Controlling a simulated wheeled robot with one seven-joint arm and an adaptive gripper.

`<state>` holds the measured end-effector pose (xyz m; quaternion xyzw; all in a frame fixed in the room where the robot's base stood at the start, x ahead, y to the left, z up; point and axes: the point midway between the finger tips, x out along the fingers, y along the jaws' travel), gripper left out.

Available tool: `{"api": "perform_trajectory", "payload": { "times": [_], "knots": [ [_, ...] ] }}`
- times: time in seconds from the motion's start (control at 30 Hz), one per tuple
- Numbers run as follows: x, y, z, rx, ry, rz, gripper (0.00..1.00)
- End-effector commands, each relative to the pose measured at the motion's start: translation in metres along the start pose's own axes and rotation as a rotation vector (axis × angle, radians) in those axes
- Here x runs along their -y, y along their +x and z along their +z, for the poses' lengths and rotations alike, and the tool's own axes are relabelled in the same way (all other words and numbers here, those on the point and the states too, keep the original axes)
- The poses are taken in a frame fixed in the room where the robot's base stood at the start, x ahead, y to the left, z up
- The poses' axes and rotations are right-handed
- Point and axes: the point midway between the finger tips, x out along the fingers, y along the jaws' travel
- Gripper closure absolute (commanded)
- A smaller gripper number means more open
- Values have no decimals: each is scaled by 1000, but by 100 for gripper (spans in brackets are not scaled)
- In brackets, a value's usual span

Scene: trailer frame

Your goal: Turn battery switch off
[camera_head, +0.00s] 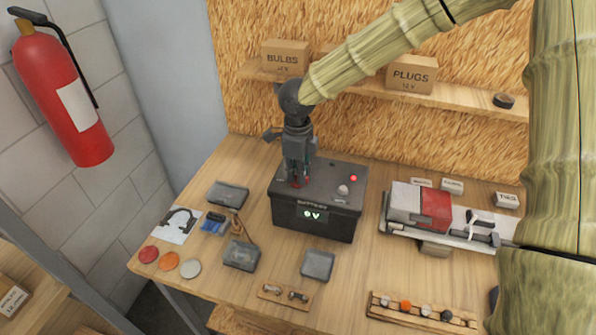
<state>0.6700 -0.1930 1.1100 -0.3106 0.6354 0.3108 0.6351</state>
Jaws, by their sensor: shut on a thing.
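The black battery box (313,222) stands on the workbench, with a small display (312,215) on its front that reads "0 V". My gripper (298,181) points down over the left part of the box's lid. It is shut on a small red part, the battery switch (295,184), mostly hidden by the fingers. The switch's exact angle cannot be told. On the lid, to the right of my gripper, are a red light or button (353,179) and a pale round knob (343,190).
A red and grey trailer model (434,207) stands on the right of the workbench (365,281). Grey boxes (241,255) lie in front and to the left. A shelf above holds a BULBS box (285,57) and a PLUGS box (411,74). A fire extinguisher (62,93) hangs at left.

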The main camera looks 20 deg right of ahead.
Motion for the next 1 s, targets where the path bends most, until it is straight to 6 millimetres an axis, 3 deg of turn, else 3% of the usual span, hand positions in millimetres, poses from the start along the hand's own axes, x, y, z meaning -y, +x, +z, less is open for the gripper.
{"api": "perform_trajectory", "payload": {
  "times": [0.87, 0.9, 1.0],
  "knots": [
    [1, -1, 0, 1, -121, -2, 100],
    [1, -1, 0, 1, -121, -2, 79],
    [1, -1, 0, 1, -120, -2, 62]
  ]
}}
